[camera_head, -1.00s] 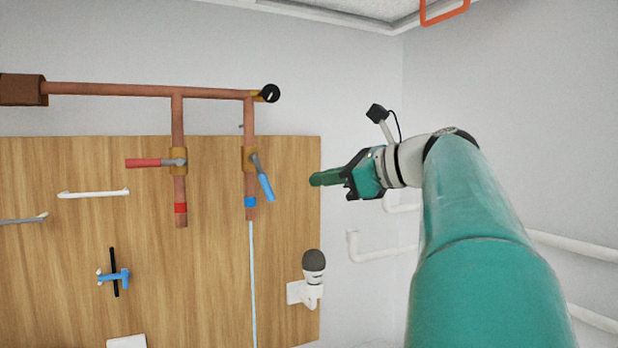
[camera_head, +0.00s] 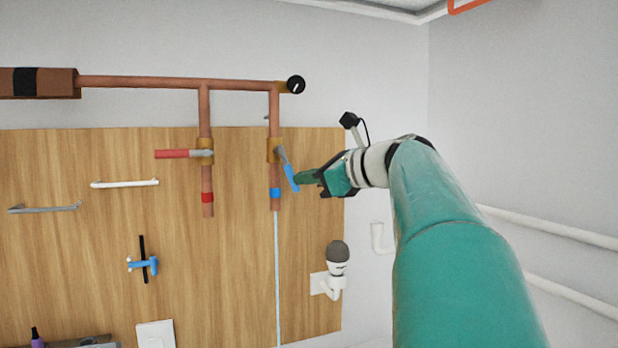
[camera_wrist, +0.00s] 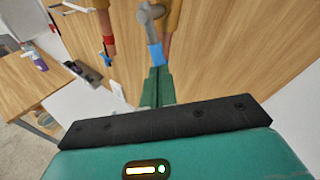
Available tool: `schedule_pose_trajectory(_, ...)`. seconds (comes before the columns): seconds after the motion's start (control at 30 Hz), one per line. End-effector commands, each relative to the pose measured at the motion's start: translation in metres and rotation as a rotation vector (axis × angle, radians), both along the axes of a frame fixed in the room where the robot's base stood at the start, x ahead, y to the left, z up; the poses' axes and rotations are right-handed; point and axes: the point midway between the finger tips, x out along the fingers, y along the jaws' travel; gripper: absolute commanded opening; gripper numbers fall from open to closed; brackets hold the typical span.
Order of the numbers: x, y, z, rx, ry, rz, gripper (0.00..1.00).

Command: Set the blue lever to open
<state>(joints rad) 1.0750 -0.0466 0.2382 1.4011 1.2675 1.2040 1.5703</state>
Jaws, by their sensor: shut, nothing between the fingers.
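The blue lever (camera_head: 291,177) hangs from a brass valve (camera_head: 274,150) on the right copper pipe. It slants down and to the right. My gripper (camera_head: 299,178) is shut and empty, with its green fingertips at the lever's right side in the head view. I cannot tell whether they touch it. In the wrist view, the blue lever (camera_wrist: 155,55) shows just beyond the tips of my shut gripper (camera_wrist: 158,72).
A red lever (camera_head: 172,154) sticks out left from the left pipe's valve. A white holder with a dark-topped bulb (camera_head: 337,252) is mounted below right. A wooden board (camera_head: 110,240) backs the pipes. White pipes (camera_head: 560,235) run along the right wall.

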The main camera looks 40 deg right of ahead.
Motion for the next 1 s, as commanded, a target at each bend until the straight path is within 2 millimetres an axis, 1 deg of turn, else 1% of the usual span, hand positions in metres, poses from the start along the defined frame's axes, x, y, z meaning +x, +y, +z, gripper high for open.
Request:
schedule_pose_trajectory(0.17,0.002,0.006,-0.004,0.08,-0.019,0.002,0.0)
schedule_pose_trajectory(0.4,0.005,0.019,-0.012,0.301,-0.076,0.004,0.0)
schedule_pose_trajectory(0.5,0.006,0.022,-0.013,0.363,-0.092,0.004,0.0)
schedule_pose_trajectory(0.63,0.006,0.023,-0.013,0.397,-0.103,0.0,0.0)
schedule_pose_trajectory(1.0,0.006,0.023,-0.013,0.397,-0.103,0.0,0.0)
